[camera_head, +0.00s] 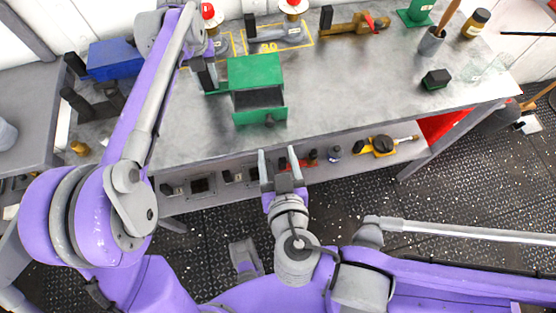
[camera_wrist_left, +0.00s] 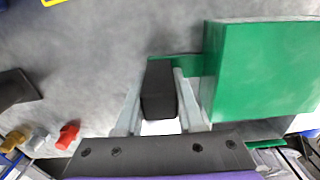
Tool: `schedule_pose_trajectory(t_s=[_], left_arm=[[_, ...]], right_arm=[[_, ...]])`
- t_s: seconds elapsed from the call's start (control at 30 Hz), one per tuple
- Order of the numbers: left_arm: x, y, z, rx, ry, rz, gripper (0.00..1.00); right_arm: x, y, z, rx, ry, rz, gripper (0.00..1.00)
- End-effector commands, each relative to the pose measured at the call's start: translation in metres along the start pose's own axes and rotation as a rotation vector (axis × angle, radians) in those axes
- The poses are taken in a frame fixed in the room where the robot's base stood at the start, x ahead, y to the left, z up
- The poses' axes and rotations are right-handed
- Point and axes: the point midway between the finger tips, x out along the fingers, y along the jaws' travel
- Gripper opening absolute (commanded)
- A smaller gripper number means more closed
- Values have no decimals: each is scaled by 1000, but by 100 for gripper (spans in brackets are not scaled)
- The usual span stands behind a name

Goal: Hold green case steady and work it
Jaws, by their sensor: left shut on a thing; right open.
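The green case (camera_head: 254,70) stands on the grey workbench near its front edge. A black upright block stands on a green tab at the case's left side; the left wrist view shows this block (camera_wrist_left: 158,92) between the fingers, beside the case (camera_wrist_left: 262,70). My left gripper (camera_head: 207,77) is shut on that black block. My right gripper (camera_head: 282,156) is open and empty, in front of the bench edge, below the drawer and apart from it.
A blue box (camera_head: 114,58) stands left of my left arm. Behind are red-capped items and a brass-coloured tool (camera_head: 354,24). A dark green-black block (camera_head: 436,79) and a brush cup (camera_head: 431,41) are at right. The bench right of the case is mostly clear. A lower shelf holds several small items.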

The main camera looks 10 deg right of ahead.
Motion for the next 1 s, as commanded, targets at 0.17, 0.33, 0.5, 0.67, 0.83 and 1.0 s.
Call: schedule_pose_trajectory(t_s=[0.17, 0.33, 0.5, 0.67, 0.83, 1.0], left_arm=[[0, 0, 0, 1, 1, 0, 0], [0, 0, 0, 1, 1, 0, 0], [0, 0, 0, 1, 1, 0, 0], [0, 0, 0, 1, 1, 0, 0], [0, 0, 0, 1, 1, 0, 59], [0, 0, 0, 1, 0, 0, 72]], right_arm=[[-14, -1, 0, -2, 1, -4, 64], [-19, 0, 0, -1, 1, -1, 64], [-20, 0, -1, 0, 1, 1, 64], [-20, 0, 0, 0, 1, 1, 64], [-20, 0, 0, -1, 1, 0, 64], [-20, 0, 0, -1, 1, 0, 64]])
